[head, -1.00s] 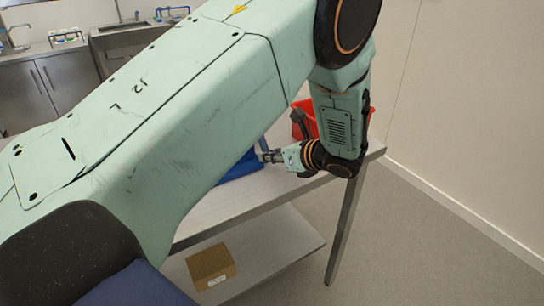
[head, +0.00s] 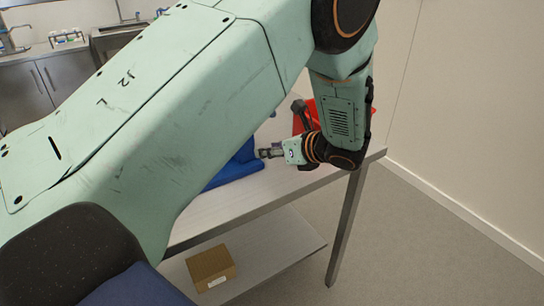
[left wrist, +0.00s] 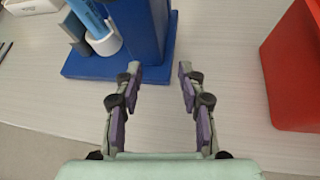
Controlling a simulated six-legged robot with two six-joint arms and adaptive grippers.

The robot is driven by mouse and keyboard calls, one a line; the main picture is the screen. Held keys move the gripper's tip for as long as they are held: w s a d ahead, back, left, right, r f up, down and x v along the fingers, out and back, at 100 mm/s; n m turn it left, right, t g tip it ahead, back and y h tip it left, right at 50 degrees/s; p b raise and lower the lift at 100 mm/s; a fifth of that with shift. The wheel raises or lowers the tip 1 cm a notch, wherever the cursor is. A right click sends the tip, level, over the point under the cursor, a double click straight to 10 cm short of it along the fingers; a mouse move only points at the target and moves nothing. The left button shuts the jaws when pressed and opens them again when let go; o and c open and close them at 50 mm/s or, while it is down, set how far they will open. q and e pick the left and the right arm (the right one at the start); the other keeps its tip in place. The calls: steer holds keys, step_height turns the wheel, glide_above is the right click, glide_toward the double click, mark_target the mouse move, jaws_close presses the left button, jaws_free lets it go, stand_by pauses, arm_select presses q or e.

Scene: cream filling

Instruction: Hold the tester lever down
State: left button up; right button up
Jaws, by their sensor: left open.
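A blue tester (head: 236,172) stands on the table, mostly hidden behind my left arm in the head view. In the left wrist view its blue column (left wrist: 146,25) and flat base (left wrist: 90,66) show at the top. I cannot make out its lever for certain. My left gripper (head: 266,153) is open and empty beside the tester. In the left wrist view its two fingers (left wrist: 160,75) point toward the column, with the left fingertip close to the base edge. I cannot tell whether it touches. My right gripper is not in view.
A red bin (head: 304,118) stands on the table behind my left wrist, and right of the fingers in the wrist view (left wrist: 295,70). A white cup-like part (left wrist: 105,43) with light blue pieces is by the column. A cardboard box (head: 212,267) lies on the lower shelf.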

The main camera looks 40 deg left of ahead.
arm_select(q)
step_height(320, 180, up, 8)
steer(key=shift+f, duration=0.15)
steer(key=shift+s, duration=0.1)
steer(key=shift+d, duration=0.1)
stand_by(0.5)
